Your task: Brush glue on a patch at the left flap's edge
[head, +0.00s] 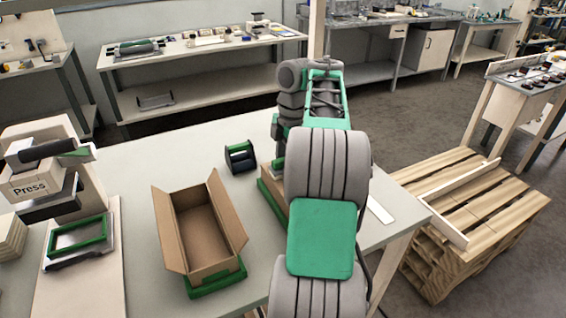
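An open brown carton (205,265) stands on the table, left of my arm. Its left flap (168,232) and right flap (229,213) are spread outward. The carton sits in a green holder (217,284). My gripper (278,158) is mostly hidden at the end of my arm, pointing down toward the table behind the carton and to its right. Its fingers cannot be made out. No brush, glue pot or glue patch can be made out.
A second brown item on a green base (266,196) is partly behind my arm. A black and green roll stand (240,158) is beside it. A press (40,180) stands at left. A wooden pallet (480,225) is at right.

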